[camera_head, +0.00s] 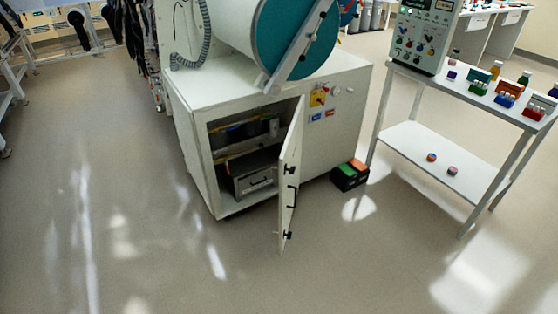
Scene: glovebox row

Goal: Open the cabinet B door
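A white cabinet (340,95) stands in the upper middle, under a large drum with a teal end. Its white door (289,185) is hinged on the right side of the opening and stands swung well out from the front. A black handle (292,196) and dark latches show on the door. Inside the cabinet, a shelf carries dark items, and a grey box (252,180) sits below. I cannot read any letter marking this cabinet as B. Neither of my grippers shows in the head view.
A white two-level table (420,142) with bottles, small boxes and a control unit (424,35) stands at right. The floor in front and at left is clear.

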